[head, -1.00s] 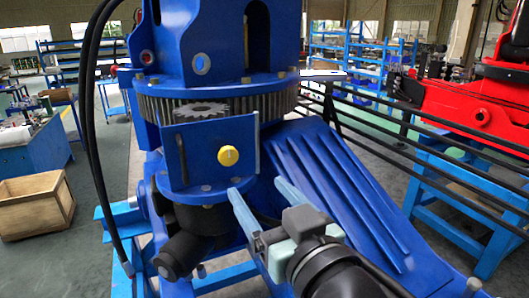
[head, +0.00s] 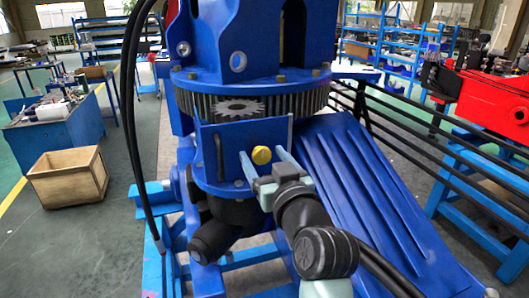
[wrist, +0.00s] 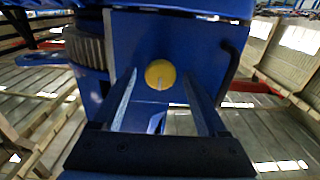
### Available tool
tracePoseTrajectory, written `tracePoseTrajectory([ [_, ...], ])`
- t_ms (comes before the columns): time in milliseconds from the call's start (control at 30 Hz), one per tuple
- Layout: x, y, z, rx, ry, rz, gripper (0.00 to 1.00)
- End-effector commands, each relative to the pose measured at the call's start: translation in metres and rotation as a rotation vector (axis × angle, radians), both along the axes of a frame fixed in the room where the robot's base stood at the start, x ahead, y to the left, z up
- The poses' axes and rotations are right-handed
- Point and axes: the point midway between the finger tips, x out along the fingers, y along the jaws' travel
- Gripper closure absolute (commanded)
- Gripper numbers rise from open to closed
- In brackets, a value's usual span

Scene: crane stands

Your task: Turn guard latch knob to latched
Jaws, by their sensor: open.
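The guard latch knob (head: 261,155) is a round yellow knob on the flat blue guard plate (head: 236,142). In the wrist view the knob (wrist: 160,74) has a short pale mark on its lower part. My gripper (head: 262,158) is open, its two light blue fingers pointing at the plate. In both views one finger lies to each side of the knob, with a gap on both sides in the wrist view. I cannot tell whether the fingertips reach past the knob's face. A dark bar handle (head: 219,148) is on the plate left of the knob.
A toothed ring (head: 285,105) and a small pale gear (head: 240,107) sit just above the plate. A ribbed blue slope (head: 355,190) lies right of my arm. Black hoses (head: 133,130) hang at the left. A wooden crate (head: 70,180) stands on the floor further left.

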Motion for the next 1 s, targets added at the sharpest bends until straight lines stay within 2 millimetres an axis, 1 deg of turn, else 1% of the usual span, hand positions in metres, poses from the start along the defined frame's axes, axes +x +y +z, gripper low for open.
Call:
tracePoseTrajectory([
  [267, 0.0013, 0.0007, -0.0002, 0.000, 0.000, 0.000, 0.24],
  [300, 0.0012, 0.0007, -0.0002, 0.000, 0.000, 0.000, 0.28],
  [367, 0.0011, 0.0007, -0.0002, 0.000, 0.000, 0.000, 0.39],
  [400, 0.0011, 0.0007, -0.0002, 0.000, 0.000, 0.000, 0.46],
  [567, 0.0010, 0.0007, -0.0002, 0.000, 0.000, 0.000, 0.75],
  [700, 0.0011, 0.0006, -0.0003, 0.000, 0.000, 0.000, 1.00],
  [1000, 0.0010, 0.0005, -0.0003, 0.023, 0.007, 0.000, 1.00],
])
